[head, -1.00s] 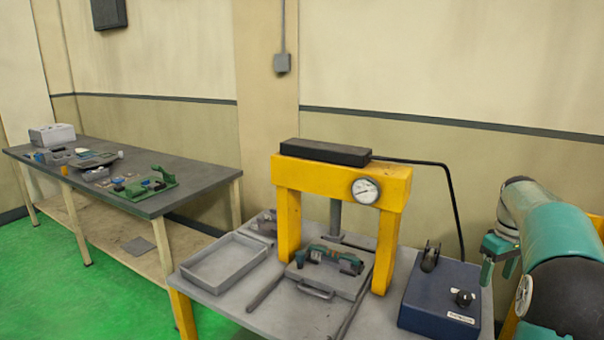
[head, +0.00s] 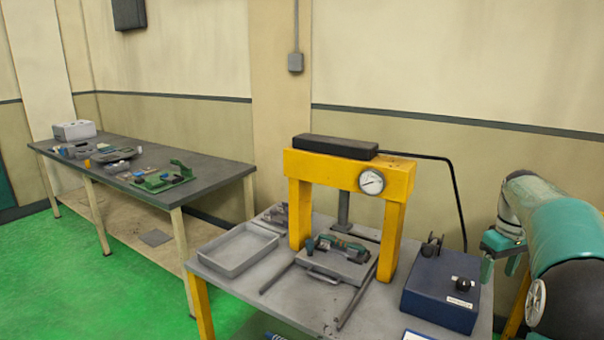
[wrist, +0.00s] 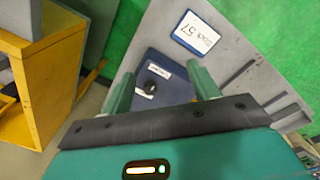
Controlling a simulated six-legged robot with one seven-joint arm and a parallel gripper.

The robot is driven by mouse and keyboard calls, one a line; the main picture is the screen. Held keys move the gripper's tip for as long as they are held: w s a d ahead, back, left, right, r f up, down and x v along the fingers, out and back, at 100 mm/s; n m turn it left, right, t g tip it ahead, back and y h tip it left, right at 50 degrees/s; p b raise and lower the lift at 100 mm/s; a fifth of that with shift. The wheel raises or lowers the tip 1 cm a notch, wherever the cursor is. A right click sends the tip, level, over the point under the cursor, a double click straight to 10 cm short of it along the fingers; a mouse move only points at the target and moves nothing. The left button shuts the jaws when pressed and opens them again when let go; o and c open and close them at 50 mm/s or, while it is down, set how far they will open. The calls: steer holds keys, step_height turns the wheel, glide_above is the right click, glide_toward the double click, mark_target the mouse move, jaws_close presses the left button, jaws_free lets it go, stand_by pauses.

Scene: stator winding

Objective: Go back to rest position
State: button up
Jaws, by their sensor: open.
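My gripper (head: 503,252) is at the right of the head view, on my folded teal arm, beside and above the blue control box (head: 441,288). In the wrist view my gripper (wrist: 163,82) has its two green fingers apart with nothing between them. Beyond the fingers the wrist view shows the blue control box (wrist: 178,72) with its black knob, and a framed label (wrist: 196,34) on the grey table. The gripper touches nothing that I can see.
A yellow press (head: 400,180) with a gauge stands on the grey table, with a fixture (head: 338,262) under it and an empty tray (head: 234,250) to its left. A second table (head: 215,178) with parts stands farther back left. Green floor (head: 90,270) lies open there.

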steer(key=s+a+r+t, duration=0.1)
steer(key=s+a+r, duration=0.15)
steer(key=a, duration=0.45)
steer(key=s+a+r+m+t, duration=0.1)
steer(key=s+a+r, duration=0.15)
steer(key=a, duration=0.35)
steer(key=s+a+r, duration=0.1)
steer(key=s+a, duration=0.3)
steer(key=a, duration=0.3)
steer(key=s+a+f+m+t, duration=0.1)
steer(key=s+a+f+t, duration=0.2)
steer(key=s+a, duration=0.9)
steer(key=s+f, duration=0.3)
steer(key=shift+s+a, duration=0.2)
steer(key=shift+a, duration=0.1)
